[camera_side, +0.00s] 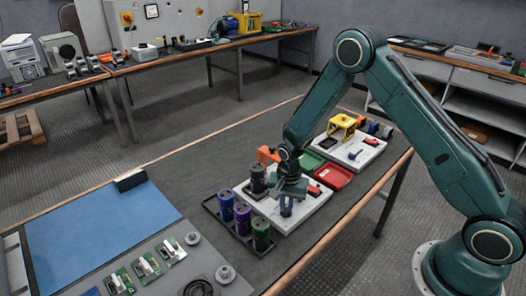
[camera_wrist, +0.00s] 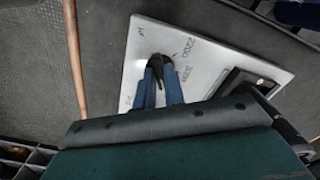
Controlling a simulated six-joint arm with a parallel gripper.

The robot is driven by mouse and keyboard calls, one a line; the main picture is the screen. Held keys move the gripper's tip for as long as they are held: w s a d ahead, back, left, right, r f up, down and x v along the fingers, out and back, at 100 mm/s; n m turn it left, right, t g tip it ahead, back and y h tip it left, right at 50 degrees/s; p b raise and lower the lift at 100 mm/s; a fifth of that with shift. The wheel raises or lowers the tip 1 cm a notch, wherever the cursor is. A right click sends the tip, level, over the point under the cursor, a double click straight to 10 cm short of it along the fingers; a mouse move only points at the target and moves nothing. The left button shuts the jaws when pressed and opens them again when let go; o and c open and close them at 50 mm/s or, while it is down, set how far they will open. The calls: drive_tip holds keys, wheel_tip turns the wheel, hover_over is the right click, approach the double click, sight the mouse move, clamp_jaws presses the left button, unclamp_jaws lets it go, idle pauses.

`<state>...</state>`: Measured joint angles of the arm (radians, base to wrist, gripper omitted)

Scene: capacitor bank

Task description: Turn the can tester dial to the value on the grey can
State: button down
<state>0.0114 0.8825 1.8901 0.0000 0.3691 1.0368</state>
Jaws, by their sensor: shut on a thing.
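The can tester is a white panel (camera_side: 284,223) on the dark mat, and its printed face also shows in the wrist view (camera_wrist: 135,45). My gripper (camera_side: 286,210) points down over it. In the wrist view its blue fingers (camera_wrist: 158,82) are shut on a small black dial (camera_wrist: 157,65), mostly hidden between them. A pointed end shows at the dial's top. The marking "2200" is legible to its upper right; other marks are too small to read. A dark grey can (camera_side: 257,178) stands upright at the panel's back left, its value not legible.
A black rack (camera_side: 213,208) left of the tester holds blue, purple and green cans. Red (camera_side: 333,176) and green (camera_side: 309,161) trays lie behind it. A second white board (camera_side: 367,153) carries a yellow frame (camera_side: 342,126). A blue mat (camera_side: 100,235) at left is mostly clear.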

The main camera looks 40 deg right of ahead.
sight(286, 208)
idle(0.4)
drive_tip(key=c, duration=1.5)
unclamp_jaws()
drive_tip(key=shift+r, duration=0.15)
wheel_tip(286, 208, up, 14)
drive_tip(key=shift+f, duration=0.25)
